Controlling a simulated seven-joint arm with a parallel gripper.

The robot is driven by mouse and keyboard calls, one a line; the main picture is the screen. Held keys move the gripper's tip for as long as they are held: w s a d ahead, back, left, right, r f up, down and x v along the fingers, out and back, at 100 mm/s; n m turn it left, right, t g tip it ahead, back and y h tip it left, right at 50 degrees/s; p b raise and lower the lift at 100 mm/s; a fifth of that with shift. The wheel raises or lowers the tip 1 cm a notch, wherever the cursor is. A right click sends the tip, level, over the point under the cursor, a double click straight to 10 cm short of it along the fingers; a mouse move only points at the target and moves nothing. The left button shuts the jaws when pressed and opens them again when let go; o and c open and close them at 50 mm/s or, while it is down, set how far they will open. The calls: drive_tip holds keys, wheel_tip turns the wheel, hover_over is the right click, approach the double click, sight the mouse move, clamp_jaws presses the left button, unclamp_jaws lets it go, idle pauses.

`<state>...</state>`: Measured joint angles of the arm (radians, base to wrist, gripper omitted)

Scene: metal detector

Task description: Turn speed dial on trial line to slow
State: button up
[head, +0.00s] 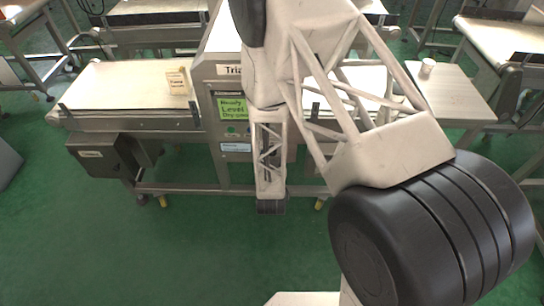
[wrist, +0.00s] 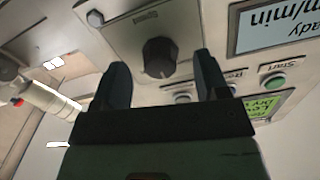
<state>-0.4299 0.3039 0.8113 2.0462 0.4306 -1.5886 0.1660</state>
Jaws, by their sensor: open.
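The speed dial is a dark round knob (wrist: 160,57) on a light metal panel (wrist: 130,25) in the wrist view, where the panel appears upside down. My gripper (wrist: 161,63) is open, with one dark finger to the left of the knob and one to the right. In this view the knob lies between the fingertips, and I cannot tell whether they touch it. In the head view, the trial line machine (head: 213,68) carries a partly covered "Tria..." sign. My arm hides part of its front, and I cannot make out the dial there.
Start (wrist: 273,82) and reset (wrist: 232,89) buttons and a display (wrist: 275,27) are close to the dial. A green screen (head: 232,107) is on the machine. A small box (head: 177,84) stands on the conveyor (head: 115,85). A white cup-like object (head: 427,67) is on the right table.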

drive_tip(key=shift+w, duration=0.15)
drive_tip(key=c, duration=0.9)
drive_tip(key=shift+c, duration=0.2)
drive_tip(key=shift+n, duration=4.5)
